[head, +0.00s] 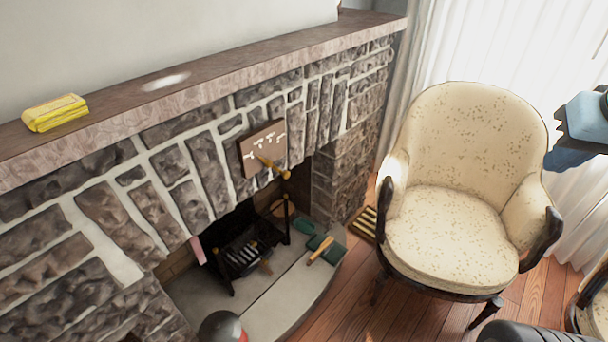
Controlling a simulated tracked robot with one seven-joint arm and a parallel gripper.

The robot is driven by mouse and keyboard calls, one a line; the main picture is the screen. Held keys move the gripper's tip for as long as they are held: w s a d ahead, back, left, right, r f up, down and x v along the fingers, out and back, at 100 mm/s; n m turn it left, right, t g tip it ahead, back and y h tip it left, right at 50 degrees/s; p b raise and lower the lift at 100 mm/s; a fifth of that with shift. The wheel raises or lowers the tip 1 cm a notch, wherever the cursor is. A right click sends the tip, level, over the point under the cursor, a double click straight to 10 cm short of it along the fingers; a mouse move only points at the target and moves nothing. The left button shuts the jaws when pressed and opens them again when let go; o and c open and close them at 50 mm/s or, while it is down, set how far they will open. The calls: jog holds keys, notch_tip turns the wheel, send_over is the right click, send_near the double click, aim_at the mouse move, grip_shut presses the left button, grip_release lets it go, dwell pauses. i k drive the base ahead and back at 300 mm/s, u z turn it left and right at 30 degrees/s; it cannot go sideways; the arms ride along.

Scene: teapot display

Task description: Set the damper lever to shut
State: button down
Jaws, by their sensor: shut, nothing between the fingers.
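The damper lever (274,167) is a brass-coloured handle with a rounded knob at its lower right end. It is mounted on a brown square plate (254,143) on the stone fireplace front, just above the firebox opening. The lever slants down and to the right from the plate. White markings show on the plate above the lever, too small to read. Nothing touches the lever. My gripper's fingers are not in view; only a blue and dark part of my arm shows at the right edge, well away from the lever.
A dark grate (243,256) stands in the firebox. Green items (320,247) lie on the pale hearth (285,300). A cream armchair (445,225) stands right on the wooden floor.

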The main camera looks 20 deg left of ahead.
aim_at(268, 163)
jog(key=k, duration=1.45)
jog(key=u, duration=0.55)
jog(key=i, duration=1)
jog(key=z, duration=0.1)
